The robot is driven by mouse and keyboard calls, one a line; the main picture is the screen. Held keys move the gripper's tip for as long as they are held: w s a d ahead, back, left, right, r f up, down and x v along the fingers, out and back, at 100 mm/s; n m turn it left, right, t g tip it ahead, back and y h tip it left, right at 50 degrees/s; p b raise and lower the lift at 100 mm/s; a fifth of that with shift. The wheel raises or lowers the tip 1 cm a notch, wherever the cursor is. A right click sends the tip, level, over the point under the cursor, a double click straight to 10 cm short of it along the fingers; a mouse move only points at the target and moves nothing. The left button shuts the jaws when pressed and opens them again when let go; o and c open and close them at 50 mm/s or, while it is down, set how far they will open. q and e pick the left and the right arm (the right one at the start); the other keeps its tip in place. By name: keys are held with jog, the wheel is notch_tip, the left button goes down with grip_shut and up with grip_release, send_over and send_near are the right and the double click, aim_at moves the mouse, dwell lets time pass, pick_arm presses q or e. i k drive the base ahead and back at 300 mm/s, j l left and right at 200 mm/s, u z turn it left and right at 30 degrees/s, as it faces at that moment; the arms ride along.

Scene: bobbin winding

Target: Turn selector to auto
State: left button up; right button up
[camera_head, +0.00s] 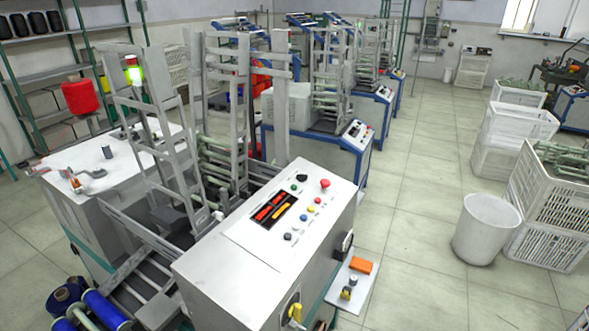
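The winding machine's sloped grey control panel (285,215) is in the middle of the head view. It has a dark display (272,210) with red and orange readouts, a red mushroom button (325,183), and several small coloured buttons. A dark round knob (288,236) sits at the panel's near edge, and another dark control (302,178) sits at its far edge. I cannot tell which one is the selector or where it points. A yellow switch handle (295,313) is on the cabinet front below. Neither of my grippers is in view.
A small side shelf (362,286) with an orange block (361,265) juts out at the cabinet's right. A white bin (486,228) and stacked crates (548,205) stand farther right. Blue spools (103,309) lie at lower left. The floor between cabinet and bin is clear.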

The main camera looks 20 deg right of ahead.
aim_at(301, 178)
jog(key=i+l+u, duration=0.15)
jog(key=l+u, duration=0.25)
jog(key=l, duration=0.3)
jog(key=l+u, duration=0.4)
jog(key=l, duration=0.25)
jog(key=l+u, duration=0.45)
jog(key=l, duration=0.3)
